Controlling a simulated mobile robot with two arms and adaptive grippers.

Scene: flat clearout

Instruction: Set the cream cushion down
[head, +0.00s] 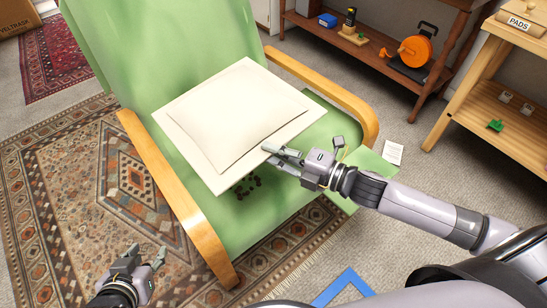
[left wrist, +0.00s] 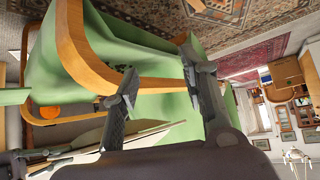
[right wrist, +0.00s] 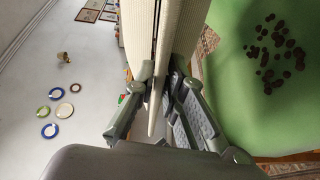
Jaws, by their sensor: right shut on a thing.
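The cream cushion (head: 240,115) is square with a flat border and is held over the seat of the green armchair (head: 225,30). My right gripper (head: 272,156) is shut on the cushion's near border. In the right wrist view the cushion (right wrist: 140,35) is edge-on between the fingers (right wrist: 160,90), apart from the green seat. My left gripper (head: 155,262) is open and empty above the patterned rug, left of the chair. In the left wrist view its fingers (left wrist: 158,75) are spread, with the armchair beyond. The cushion hides much of the seat.
Dark brown spots (head: 248,186) lie on the seat below the cushion. Wooden armrests (head: 185,200) flank the seat. A shelf with an orange reel (head: 415,48) and a wooden bench (head: 500,90) stand at right. A white paper (head: 393,152) lies on the carpet.

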